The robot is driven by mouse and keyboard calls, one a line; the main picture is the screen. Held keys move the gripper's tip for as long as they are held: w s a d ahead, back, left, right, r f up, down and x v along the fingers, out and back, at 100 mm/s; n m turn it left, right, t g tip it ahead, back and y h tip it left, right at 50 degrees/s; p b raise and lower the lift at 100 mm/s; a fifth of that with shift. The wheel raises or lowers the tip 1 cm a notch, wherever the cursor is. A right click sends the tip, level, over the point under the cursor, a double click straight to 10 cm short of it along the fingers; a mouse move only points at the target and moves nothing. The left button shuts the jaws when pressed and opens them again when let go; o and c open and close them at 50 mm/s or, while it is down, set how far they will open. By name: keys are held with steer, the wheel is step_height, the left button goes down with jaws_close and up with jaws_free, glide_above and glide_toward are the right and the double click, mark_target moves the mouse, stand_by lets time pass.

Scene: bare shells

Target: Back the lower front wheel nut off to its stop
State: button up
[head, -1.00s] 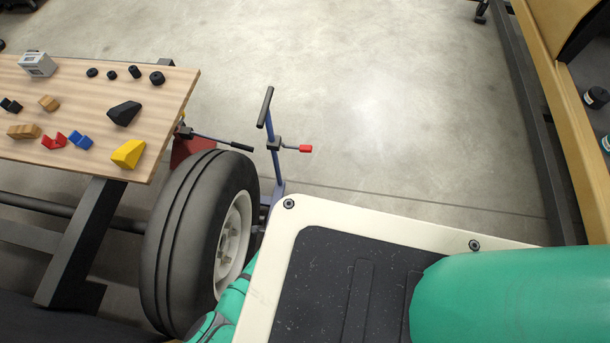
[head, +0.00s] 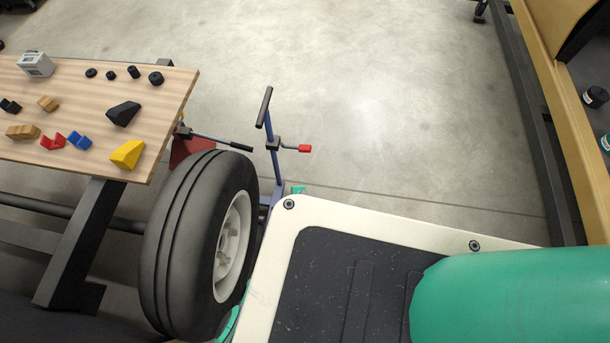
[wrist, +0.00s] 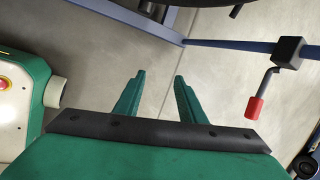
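The wheel (head: 185,245) with a black tyre stands left of my base in the head view. Its pale hub (head: 236,215) carries several nuts, seen at a steep angle; I cannot single out the lower front nut or tell how far it is threaded. My gripper (wrist: 155,88) shows in the wrist view with its two green fingers apart, empty, over bare floor. No wheel nut shows in the wrist view. In the head view only a small green bit, likely my gripper, shows past my base's front corner, right of the wheel; the rest is hidden.
A blue stand (head: 273,150) with a red-tipped crank (head: 304,148) rises beyond the wheel; the crank's red grip also shows in the wrist view (wrist: 255,107). A wooden table (head: 85,95) with small blocks is at left. A yellow-edged bench (head: 570,120) is at right. Floor between is clear.

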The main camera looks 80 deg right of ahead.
steer(key=s+d+r+n+h, duration=0.1)
steer(key=s+d+r, duration=0.1)
steer(key=d, duration=0.3)
steer(key=shift+s+d+r+g, duration=0.25)
steer(key=shift+r+g, duration=0.05)
steer(key=shift+r, duration=0.6)
steer(key=shift+w, duration=0.1)
